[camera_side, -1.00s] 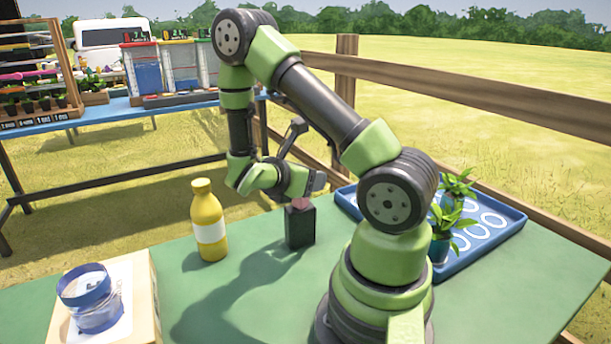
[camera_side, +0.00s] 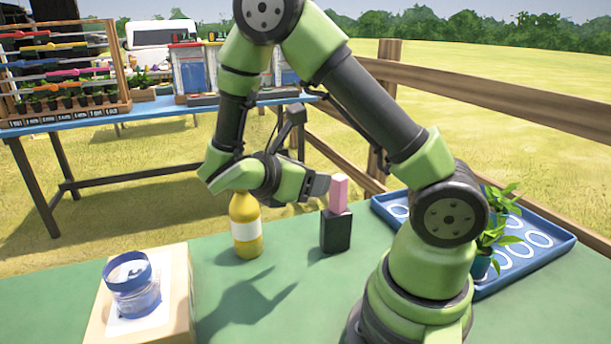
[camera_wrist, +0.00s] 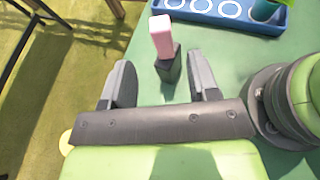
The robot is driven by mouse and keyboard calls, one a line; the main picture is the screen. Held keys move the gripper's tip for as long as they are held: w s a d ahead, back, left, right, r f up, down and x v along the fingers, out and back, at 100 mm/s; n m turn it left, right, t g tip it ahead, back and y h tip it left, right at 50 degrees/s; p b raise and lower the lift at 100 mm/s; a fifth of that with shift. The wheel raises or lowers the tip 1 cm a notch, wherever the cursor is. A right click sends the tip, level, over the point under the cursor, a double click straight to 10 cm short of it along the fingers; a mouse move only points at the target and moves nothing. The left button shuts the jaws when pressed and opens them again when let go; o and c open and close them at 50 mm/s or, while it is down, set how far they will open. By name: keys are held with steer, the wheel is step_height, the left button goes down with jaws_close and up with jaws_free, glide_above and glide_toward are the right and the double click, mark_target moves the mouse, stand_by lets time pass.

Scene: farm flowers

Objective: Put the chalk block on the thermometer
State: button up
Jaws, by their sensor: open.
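A pink block (camera_side: 339,193), which looks like the chalk block, stands upright on top of a small black block (camera_side: 336,231) on the green table. The black block may be the thermometer; I see no markings on it. The pink block (camera_wrist: 162,36) and black block (camera_wrist: 169,66) also show in the wrist view, ahead of my gripper. My gripper (camera_side: 320,186) is just left of the pink block in the side view.
A yellow bottle (camera_side: 245,226) stands on the table below my wrist. A jar with a blue lid (camera_side: 132,284) sits on a box (camera_side: 178,318) at front left. A blue tray (camera_side: 545,252) with potted plants (camera_side: 492,235) is at right. Green table (camera_side: 285,318) between them is clear.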

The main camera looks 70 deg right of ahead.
steer(key=s+a+r+m+t+y, duration=0.3)
steer(key=a+r+m+t+y, duration=0.3)
steer(key=a+m+y, duration=0.1)
steer(key=s+a+r+m+t+y, duration=0.3)
steer(key=a+r+m+t+y, duration=0.3)
steer(key=m, duration=0.4)
steer(key=shift+s+a+r+m+y, duration=0.2)
steer(key=shift+a+r+m+y, duration=0.1)
steer(key=shift+a+r+y, duration=0.3)
